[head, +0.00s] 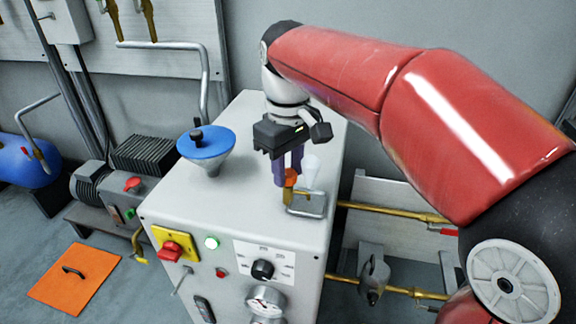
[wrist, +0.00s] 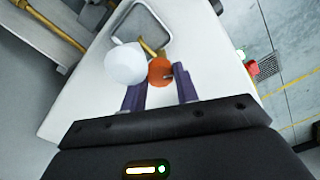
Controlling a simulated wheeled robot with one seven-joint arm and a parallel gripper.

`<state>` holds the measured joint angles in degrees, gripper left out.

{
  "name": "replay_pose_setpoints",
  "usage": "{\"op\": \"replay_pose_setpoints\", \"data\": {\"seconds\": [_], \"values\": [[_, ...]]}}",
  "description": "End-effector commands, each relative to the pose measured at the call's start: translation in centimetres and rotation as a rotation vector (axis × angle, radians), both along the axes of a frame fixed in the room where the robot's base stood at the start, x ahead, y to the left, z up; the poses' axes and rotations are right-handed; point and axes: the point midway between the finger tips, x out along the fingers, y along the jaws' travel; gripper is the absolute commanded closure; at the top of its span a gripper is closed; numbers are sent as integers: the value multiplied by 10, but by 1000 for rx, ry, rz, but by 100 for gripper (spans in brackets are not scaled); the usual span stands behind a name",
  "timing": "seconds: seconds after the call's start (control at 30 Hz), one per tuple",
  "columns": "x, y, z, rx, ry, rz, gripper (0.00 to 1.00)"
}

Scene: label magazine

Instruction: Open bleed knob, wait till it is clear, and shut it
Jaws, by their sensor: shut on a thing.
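The orange bleed knob (head: 290,180) stands on a small brass fitting on top of the grey cabinet (head: 235,199). My gripper (head: 286,172) reaches down from above, with its purple fingers shut on the knob. In the wrist view the knob (wrist: 160,71) sits between the fingertips. A white, rounded sight piece (head: 312,169) is right beside the knob; it also shows in the wrist view (wrist: 125,64). I cannot tell what is inside it. The brass fitting is partly hidden by the fingers and knob.
A grey metal loop (head: 308,207) stands close in front of the knob. A blue-topped funnel (head: 206,145) is on the cabinet's left side. The front panel has a red switch (head: 171,250), a black dial (head: 263,270) and gauges. Brass pipes (head: 395,212) run at the right.

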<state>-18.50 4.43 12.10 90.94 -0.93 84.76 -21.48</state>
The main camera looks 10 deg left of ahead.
Motion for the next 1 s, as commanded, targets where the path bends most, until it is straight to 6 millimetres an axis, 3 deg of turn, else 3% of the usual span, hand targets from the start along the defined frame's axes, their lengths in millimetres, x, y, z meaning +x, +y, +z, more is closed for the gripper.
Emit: {"op": "replay_pose_setpoints", "data": {"seconds": [0.17, 0.2, 0.33, 0.67, 1.0], "values": [[0, 1, 1, 3, -3, 0, 93], [0, 1, 1, 3, -3, 0, 65], [0, 0, 1, 2, -3, -1, 48], [0, 0, 4, 1, -2, -1, 48], [1, 1, 56, 3, -5, -1, 48]]}}
